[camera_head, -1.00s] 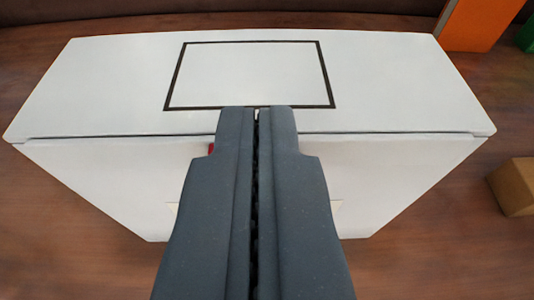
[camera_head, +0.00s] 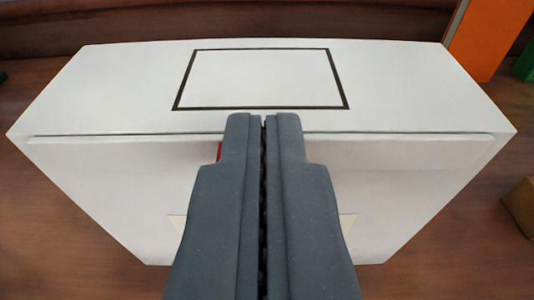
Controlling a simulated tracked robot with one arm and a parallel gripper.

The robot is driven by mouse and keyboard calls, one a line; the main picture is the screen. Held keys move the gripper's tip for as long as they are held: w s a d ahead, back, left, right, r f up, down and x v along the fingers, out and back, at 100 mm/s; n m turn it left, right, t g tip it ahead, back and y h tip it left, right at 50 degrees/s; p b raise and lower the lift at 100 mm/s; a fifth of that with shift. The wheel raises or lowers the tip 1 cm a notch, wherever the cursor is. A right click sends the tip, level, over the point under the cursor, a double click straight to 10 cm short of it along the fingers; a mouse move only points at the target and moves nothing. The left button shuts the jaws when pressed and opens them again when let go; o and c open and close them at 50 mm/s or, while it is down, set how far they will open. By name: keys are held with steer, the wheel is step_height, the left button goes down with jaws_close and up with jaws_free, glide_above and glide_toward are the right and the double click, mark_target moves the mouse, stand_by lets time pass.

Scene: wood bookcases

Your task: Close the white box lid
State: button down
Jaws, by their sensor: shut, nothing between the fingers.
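The white box (camera_head: 110,200) stands on the wood floor in front of me. Its lid (camera_head: 130,85) lies across the top, flat or nearly so, with a black rectangle outline (camera_head: 262,108) on it. A thin dark seam (camera_head: 120,134) runs along the lid's front edge, above the front face. My gripper (camera_head: 264,115) is shut and empty. Its tips overlap the middle of the lid's front edge in the picture; I cannot tell whether they touch it. The fingers hide the middle of the front face and most of a small red mark (camera_head: 219,151).
An orange block (camera_head: 490,38) stands behind the box at the far right, with a green thing (camera_head: 525,63) beside it. A brown block (camera_head: 521,205) sits at the right edge. Wood floor shows bare on both sides of the box.

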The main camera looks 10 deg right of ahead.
steer(key=shift+s+a+f, duration=0.15)
steer(key=shift+f, duration=0.7)
step_height(320, 180, up, 5)
steer(key=p, duration=0.1)
steer(key=s+f+p, duration=0.1)
steer(key=s+f, duration=0.2)
steer(key=s, duration=0.6)
steer(key=s+a+r, duration=0.1)
steer(key=a+r, duration=0.2)
steer(key=r, duration=0.9)
steer(key=a+r, duration=0.2)
steer(key=r, duration=1)
steer(key=s+a+r+n+y, duration=0.1)
steer(key=s+a+r, duration=0.2)
steer(key=s+r, duration=1.1)
step_height(320, 180, up, 4)
steer(key=shift+s+a+r+g+y, duration=0.1)
steer(key=shift+s+a+g+y, duration=0.05)
steer(key=shift+s+g+y, duration=0.2)
steer(key=shift+w, duration=0.1)
